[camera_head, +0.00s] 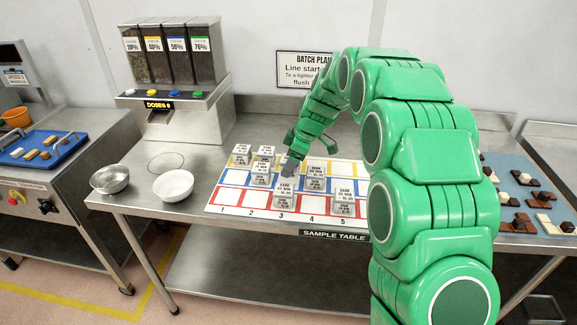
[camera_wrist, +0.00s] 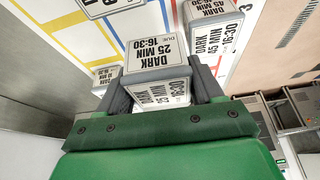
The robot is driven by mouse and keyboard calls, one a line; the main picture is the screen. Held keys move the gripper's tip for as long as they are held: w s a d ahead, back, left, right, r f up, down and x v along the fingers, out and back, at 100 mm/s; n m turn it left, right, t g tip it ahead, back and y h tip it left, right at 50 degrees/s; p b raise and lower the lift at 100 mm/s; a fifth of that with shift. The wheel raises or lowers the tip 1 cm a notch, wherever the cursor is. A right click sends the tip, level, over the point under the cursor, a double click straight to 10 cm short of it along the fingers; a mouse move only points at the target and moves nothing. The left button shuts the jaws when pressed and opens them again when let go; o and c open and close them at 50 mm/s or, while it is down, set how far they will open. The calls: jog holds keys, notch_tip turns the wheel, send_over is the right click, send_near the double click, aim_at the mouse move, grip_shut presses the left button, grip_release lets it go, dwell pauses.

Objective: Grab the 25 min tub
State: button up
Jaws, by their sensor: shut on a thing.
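In the head view my gripper (camera_head: 289,163) reaches down to the sample table around column 3. A labelled tub (camera_head: 286,192) stands just below it there; its print is too small to read surely. I cannot tell whether the held tub still touches the table.
Other labelled tubs stand close by, including a 45 min tub (camera_wrist: 208,42) to the right and a smaller tub (camera_wrist: 105,76) to the left. The sample table (camera_head: 150,219) also holds a white bowl (camera_head: 173,186), a metal bowl (camera_head: 110,179) and a dispenser (camera_head: 172,120).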

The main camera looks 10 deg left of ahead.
jog(key=s+d+r, duration=0.4)
jog(key=s+r, duration=0.3)
jog(key=s, duration=0.4)
notch_tip(320, 180, up, 7)
jog(key=shift+a, duration=0.15)
dwell(0.6)
jog(key=shift+f, duration=0.1)
